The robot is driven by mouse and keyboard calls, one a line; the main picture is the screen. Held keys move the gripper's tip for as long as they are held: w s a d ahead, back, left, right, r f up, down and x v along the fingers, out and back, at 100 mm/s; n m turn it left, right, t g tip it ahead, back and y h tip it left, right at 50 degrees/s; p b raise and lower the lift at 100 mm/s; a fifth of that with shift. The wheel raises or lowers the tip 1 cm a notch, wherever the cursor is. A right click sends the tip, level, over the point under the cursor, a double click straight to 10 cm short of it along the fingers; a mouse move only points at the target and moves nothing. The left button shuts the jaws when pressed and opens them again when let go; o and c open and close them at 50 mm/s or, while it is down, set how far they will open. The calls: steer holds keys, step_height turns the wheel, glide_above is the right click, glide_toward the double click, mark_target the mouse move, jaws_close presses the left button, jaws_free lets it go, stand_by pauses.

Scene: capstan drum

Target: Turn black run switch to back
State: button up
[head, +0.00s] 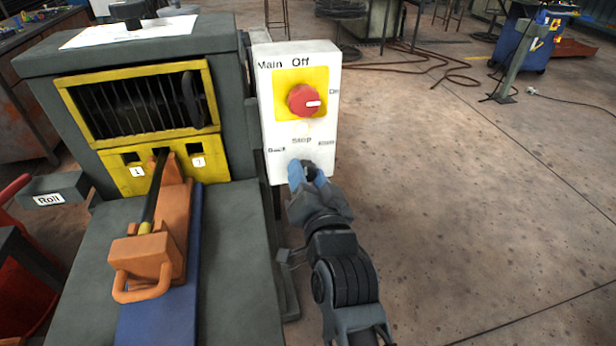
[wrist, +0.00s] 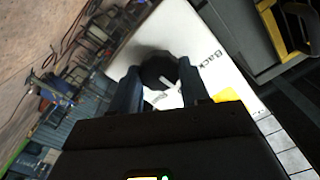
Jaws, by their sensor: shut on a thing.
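The black run switch (wrist: 158,70) is a round dark knob on the white control panel (head: 270,150). In the wrist view it sits between the two blue fingers of my gripper (wrist: 158,90), which are shut on it. Its white pointer mark (wrist: 170,84) seems to point toward the panel's upper part, where Stop is printed in the head view. The Back label (wrist: 214,66) is to the right of the knob in the wrist view. In the head view my gripper (head: 308,172) is at the panel's lower part and largely hides the knob.
A red main switch (head: 304,100) on a yellow plate is above the run switch. The grey machine with its yellow-framed drum window (head: 143,103) and an orange handled block (head: 145,262) stands left of the panel. Open concrete floor (head: 470,200) is to the right.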

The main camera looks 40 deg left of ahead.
steer(key=n+b, duration=0.2)
steer(key=n, duration=0.2)
steer(key=shift+f+n, duration=0.1)
steer(key=shift+n, duration=0.2)
steer(key=shift+n+b, duration=1)
steer(key=shift+n, duration=1.3)
steer(key=o, duration=1.1)
steer(key=shift+c, duration=0.2)
steer(key=shift+s, duration=0.1)
steer(key=v, duration=0.7)
steer(key=shift+s+d+b, duration=0.2)
steer(key=shift+s+b, duration=0.05)
steer(key=shift+b, duration=0.05)
